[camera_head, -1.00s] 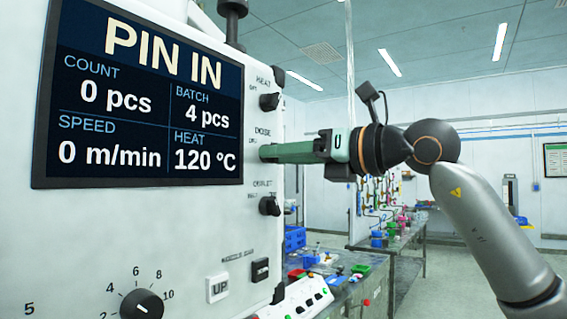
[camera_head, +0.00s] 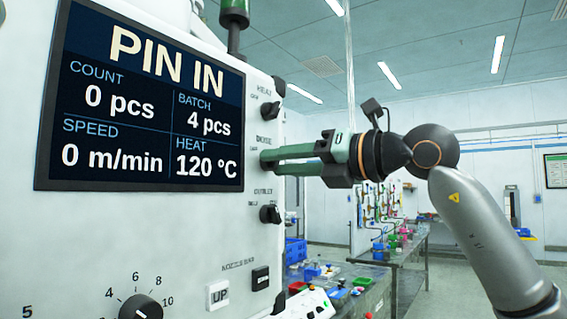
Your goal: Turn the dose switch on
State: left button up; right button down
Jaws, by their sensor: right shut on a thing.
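The dose switch sits under the DOSE label (camera_head: 266,140) on the right part of the white machine panel, between two other black switches. The fingers of my right gripper (camera_head: 265,161) reach it from the right and are shut on it. They cover the switch, so its knob and setting are hidden. Both green fingers show, one above the other with a narrow gap between them. My left gripper is not in view.
The HEAT switch (camera_head: 270,112) is just above my fingertips and another black switch (camera_head: 269,213) just below. The display (camera_head: 140,100) reads PIN IN. Benches with coloured items stand behind, right.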

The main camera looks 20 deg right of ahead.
jog(key=shift+r, duration=0.1)
jog(key=c, duration=0.5)
grip_release()
jog(key=shift+c, duration=0.2)
pick_arm(q)
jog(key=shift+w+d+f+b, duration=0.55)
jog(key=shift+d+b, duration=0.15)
jog(key=shift+b, duration=0.55)
pick_arm(e)
jog(key=v, duration=1.2)
jog(key=shift+s+d, duration=0.2)
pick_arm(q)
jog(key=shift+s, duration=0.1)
